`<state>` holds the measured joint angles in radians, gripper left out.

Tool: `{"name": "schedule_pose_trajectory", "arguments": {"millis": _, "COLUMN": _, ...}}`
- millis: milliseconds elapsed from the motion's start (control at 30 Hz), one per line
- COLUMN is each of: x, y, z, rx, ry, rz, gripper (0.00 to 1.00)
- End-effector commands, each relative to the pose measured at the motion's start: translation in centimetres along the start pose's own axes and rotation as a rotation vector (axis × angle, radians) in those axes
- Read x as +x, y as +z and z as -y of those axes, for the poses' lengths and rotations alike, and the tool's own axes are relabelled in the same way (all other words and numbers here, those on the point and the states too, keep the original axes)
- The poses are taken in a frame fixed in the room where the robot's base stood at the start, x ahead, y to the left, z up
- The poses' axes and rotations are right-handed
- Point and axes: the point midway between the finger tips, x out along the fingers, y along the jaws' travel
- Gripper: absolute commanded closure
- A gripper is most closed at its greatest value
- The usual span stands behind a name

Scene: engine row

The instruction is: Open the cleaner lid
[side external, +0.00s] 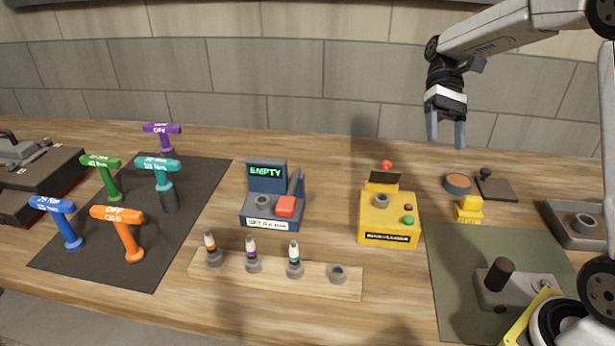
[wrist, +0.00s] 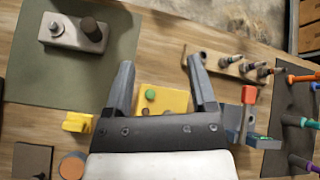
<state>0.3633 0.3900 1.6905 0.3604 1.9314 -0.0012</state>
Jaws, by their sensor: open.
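The yellow cleaner (side external: 372,223) stands on the table right of centre in the side view, with a dark label on its front. A grey round socket, a green button (side external: 408,220) and a small dark knob are on its top. A dark tilted panel (side external: 385,178) rises at its back, with a red ball (side external: 386,164) above it; I cannot tell whether this is the lid. My gripper (side external: 446,138) is open and empty, pointing down, high above and right of the cleaner. In the wrist view the cleaner (wrist: 172,98) shows between the fingers (wrist: 160,64), partly hidden by the gripper body.
A blue device (side external: 258,209) reading EMPTY stands left of the cleaner. A wooden rack (side external: 320,282) with several upright bits lies in front. Coloured T-handled tools stand on a dark mat (side external: 100,262). A small yellow block (side external: 469,209) and a green mat (side external: 455,290) are on the right.

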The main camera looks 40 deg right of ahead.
Motion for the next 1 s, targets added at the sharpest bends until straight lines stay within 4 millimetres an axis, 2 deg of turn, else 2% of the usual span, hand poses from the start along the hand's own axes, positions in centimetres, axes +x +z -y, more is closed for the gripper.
{"name": "schedule_pose_trajectory", "arguments": {"millis": 233, "x": 0.0, "y": 0.0, "z": 0.0, "rx": 0.0, "ry": 0.0, "rz": 0.0, "gripper": 0.28}}
{"name": "schedule_pose_trajectory", "arguments": {"millis": 267, "x": 0.0, "y": 0.0, "z": 0.0, "rx": 0.0, "ry": 0.0, "rz": 0.0, "gripper": 0.31}}
{"name": "schedule_pose_trajectory", "arguments": {"millis": 400, "x": 0.1, "y": -0.1, "z": 0.0, "rx": -0.004, "ry": 0.013, "rz": 0.0, "gripper": 0.75}}
{"name": "schedule_pose_trajectory", "arguments": {"millis": 467, "x": 0.3, "y": -0.2, "z": 0.0, "rx": -0.011, "ry": 0.032, "rz": 0.0, "gripper": 0.94}}
{"name": "schedule_pose_trajectory", "arguments": {"millis": 500, "x": 0.6, "y": -0.3, "z": 0.0, "rx": -0.018, "ry": 0.051, "rz": -0.001, "gripper": 1.0}}
{"name": "schedule_pose_trajectory", "arguments": {"millis": 667, "x": 1.9, "y": -1.1, "z": -0.1, "rx": -0.075, "ry": 0.192, "rz": 0.0, "gripper": 1.0}}
{"name": "schedule_pose_trajectory", "arguments": {"millis": 1000, "x": 4.5, "y": -4.0, "z": -0.3, "rx": -0.35, "ry": 0.737, "rz": 0.034, "gripper": 1.0}}
